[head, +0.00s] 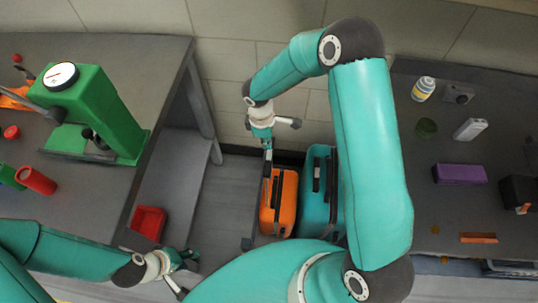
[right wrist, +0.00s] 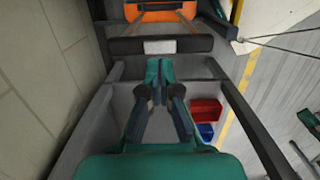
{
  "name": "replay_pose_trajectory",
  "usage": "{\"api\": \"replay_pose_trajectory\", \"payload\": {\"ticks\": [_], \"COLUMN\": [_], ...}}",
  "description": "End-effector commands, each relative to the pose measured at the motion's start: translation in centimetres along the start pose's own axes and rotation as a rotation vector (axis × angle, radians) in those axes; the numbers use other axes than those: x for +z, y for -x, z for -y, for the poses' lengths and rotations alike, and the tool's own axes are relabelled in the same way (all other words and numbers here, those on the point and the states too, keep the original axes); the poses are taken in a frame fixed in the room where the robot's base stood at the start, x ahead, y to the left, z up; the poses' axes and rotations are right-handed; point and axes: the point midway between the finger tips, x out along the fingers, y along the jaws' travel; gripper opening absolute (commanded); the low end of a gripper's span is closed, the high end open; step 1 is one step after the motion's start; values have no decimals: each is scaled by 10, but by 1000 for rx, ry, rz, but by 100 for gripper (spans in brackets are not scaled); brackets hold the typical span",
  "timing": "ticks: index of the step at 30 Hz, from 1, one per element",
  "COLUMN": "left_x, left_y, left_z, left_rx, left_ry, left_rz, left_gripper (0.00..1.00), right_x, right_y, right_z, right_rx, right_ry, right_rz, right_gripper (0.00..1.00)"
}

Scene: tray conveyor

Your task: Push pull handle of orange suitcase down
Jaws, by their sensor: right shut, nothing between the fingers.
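My right gripper (head: 267,158) is shut and empty, above the suitcase's far end. Its fingertips (right wrist: 160,65) appear close to the handle bar; I cannot tell if they touch. My left gripper (head: 188,257) is low at left, away from the suitcase; its opening is unclear.
A teal suitcase (head: 313,210) stands close beside the orange one on the right. A red bin (head: 148,222) is to the left. The left table (head: 85,205) and right table (head: 460,140) hold several items. A tiled wall (head: 225,55) is behind.

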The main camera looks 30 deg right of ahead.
Motion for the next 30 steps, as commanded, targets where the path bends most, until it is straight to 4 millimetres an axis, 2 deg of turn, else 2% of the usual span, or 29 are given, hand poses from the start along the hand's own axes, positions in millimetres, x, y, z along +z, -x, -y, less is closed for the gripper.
{"api": "replay_pose_trajectory", "payload": {"ticks": [1,3,9,24,30], "left_x": [0,0,0,0,0], "left_y": [-8,-13,-23,-25,-40], "left_z": [3,5,8,9,15], "left_rx": [0,0,0,0,0], "left_ry": [0,0,0,0,0], "left_rz": [0,0,0,0,0], "left_gripper": [40,40,40,40,40], "right_x": [0,0,-1,-1,-3], "right_y": [-11,-20,-38,-43,-60], "right_z": [0,0,0,0,0], "right_rx": [-1,0,0,0,0], "right_ry": [0,1,0,1,2], "right_rz": [1,0,0,-1,-1], "right_gripper": [0,0,0,0,0]}}
